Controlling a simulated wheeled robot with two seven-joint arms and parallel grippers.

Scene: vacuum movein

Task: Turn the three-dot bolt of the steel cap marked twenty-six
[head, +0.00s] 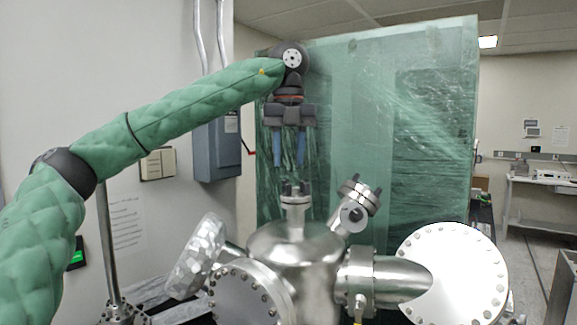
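My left gripper (289,150) points straight down with its two blue fingers apart and nothing between them. It hangs above the small steel flange (295,198) on the upright neck of the vacuum chamber. Several dark bolts stand up from that flange, and a gap shows between them and the fingertips. A second small flange with a cap (358,194) sits on a tilted neck to the right. No number or dot marks are readable on any cap, so I cannot tell which is twenty-six or which bolt has three dots. My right gripper is out of view.
The steel chamber (295,243) fills the lower middle. Large bolted flanges stand at its left (197,257) and right (455,272). A plastic-wrapped green crate (420,120) stands behind. A grey wall box (218,148) is at the left. Open air surrounds the gripper.

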